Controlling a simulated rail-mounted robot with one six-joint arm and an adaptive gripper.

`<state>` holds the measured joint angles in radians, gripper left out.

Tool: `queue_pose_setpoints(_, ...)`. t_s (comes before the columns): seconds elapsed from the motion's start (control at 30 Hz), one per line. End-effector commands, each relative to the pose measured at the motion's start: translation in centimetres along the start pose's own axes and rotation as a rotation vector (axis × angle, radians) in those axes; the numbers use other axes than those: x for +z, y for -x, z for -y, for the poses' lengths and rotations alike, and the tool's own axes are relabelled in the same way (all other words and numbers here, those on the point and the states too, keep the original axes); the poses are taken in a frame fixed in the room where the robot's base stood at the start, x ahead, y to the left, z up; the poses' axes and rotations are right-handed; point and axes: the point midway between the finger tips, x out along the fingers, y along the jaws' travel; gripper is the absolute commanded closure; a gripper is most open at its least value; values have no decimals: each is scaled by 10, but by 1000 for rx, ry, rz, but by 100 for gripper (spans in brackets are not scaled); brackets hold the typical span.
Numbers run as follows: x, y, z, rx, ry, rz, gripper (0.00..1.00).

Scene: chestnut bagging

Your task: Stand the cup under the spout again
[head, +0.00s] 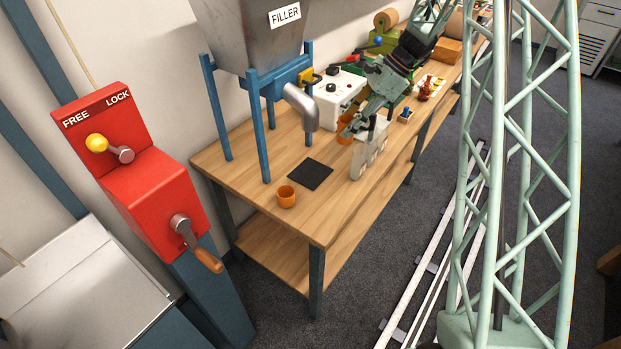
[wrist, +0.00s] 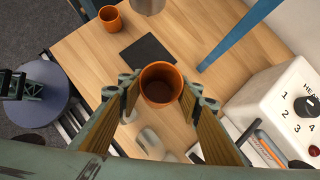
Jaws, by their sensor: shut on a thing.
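My gripper (head: 353,124) is shut on an orange cup (head: 344,138) and holds it above the bench, to the right of the spout. In the wrist view this held cup (wrist: 160,86) sits mouth toward the camera between the two wood-coloured fingers (wrist: 160,96); I cannot tell if anything lies in it. The grey spout (head: 303,110) hangs from the filler, over the bench near a black square mat (head: 310,174). The mat (wrist: 147,56) is bare. A second orange cup (head: 286,197) stands upright on the bench just in front of the mat; it also shows in the wrist view (wrist: 110,19).
The filler's blue legs (head: 262,140) stand on the wooden bench (head: 240,158). A white box with a dial (head: 335,100) is behind my gripper. A red lever box (head: 150,185) is at left.

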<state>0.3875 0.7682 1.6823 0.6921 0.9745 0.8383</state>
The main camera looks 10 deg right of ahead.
Motion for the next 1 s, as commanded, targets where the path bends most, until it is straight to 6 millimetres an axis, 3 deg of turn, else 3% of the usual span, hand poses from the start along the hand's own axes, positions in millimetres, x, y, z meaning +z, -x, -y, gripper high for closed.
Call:
queue_pose_setpoints(0.1,-26,-18,11,-20,-33,0,88)
queue_pose_setpoints(0.3,-47,-30,19,-38,-64,-3,88)
queue_pose_setpoints(0.77,-49,-32,21,-41,-68,-3,88)
queue_pose_setpoints(1.0,-37,-42,15,-40,-67,-3,88)
